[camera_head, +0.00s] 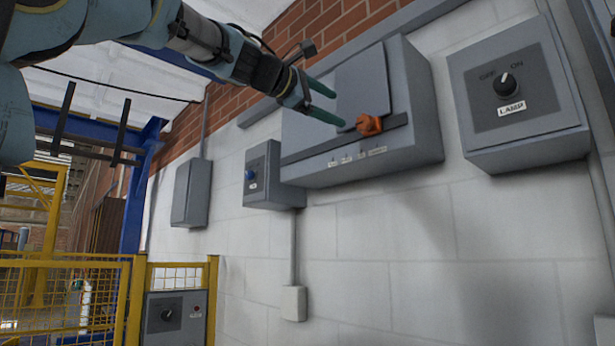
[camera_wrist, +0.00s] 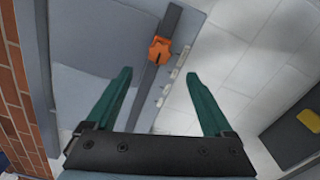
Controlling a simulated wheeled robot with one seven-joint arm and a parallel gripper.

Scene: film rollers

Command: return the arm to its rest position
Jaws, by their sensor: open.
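My arm comes in from the upper left in the head view. My gripper (camera_head: 327,103) has two green fingers, spread apart with nothing between them. It is in front of the large grey wall box, left of its orange knob (camera_head: 369,125). In the wrist view my gripper (camera_wrist: 160,88) also shows open, its fingers pointing toward the box. There the orange knob (camera_wrist: 160,50) lies beyond and between the fingertips, apart from them. The knob sits on a dark strip across the box.
The large grey box (camera_head: 420,150) juts from the white block wall. A LAMP switch box (camera_head: 520,125) is to its right. A blue-button box (camera_head: 262,178) and a plain grey box (camera_head: 189,193) are to its left. Yellow fencing (camera_head: 65,295) stands at lower left.

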